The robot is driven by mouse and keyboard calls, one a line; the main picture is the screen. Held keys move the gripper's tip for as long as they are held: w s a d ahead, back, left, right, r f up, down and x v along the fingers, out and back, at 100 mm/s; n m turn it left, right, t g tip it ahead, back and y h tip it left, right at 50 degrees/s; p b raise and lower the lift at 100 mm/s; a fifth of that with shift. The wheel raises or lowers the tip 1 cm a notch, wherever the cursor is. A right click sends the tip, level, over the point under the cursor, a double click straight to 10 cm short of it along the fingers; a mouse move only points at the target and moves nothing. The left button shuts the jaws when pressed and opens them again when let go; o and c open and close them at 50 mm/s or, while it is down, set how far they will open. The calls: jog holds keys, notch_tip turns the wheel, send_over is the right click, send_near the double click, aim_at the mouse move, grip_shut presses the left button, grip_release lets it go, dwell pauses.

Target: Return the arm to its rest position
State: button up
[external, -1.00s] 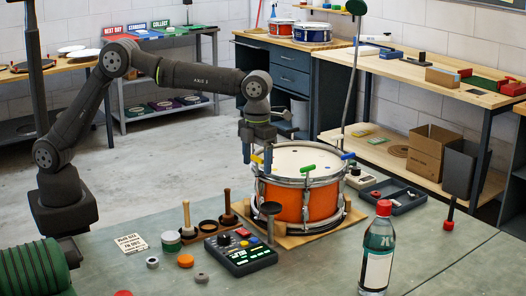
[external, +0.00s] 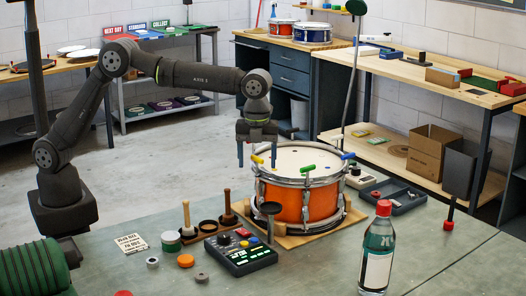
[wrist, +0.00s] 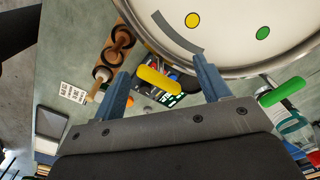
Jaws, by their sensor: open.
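My gripper (external: 257,162) is open above the left rim of the orange drum (external: 292,205). A yellow drum key (external: 257,159) stands at that rim, just below and between the fingers. In the wrist view my gripper (wrist: 161,68) shows its two blue-grey fingers wide apart, with the yellow key (wrist: 158,81) between them and visible gaps on both sides. A green key (external: 308,168) and a blue key (external: 348,156) are on the rim further right. My arm reaches out from its base at the left, bent at the elbow.
The drum sits on a wooden board. Left of it are a control box (external: 240,253), mallets in a wooden holder (external: 206,229) and small pots. A clear bottle (external: 377,250) stands at front right, a dark tray (external: 395,196) behind it. Space above the bench is open.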

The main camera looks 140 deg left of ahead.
jog(key=n, duration=0.4)
jog(key=shift+n, duration=0.4)
dwell(3.0)
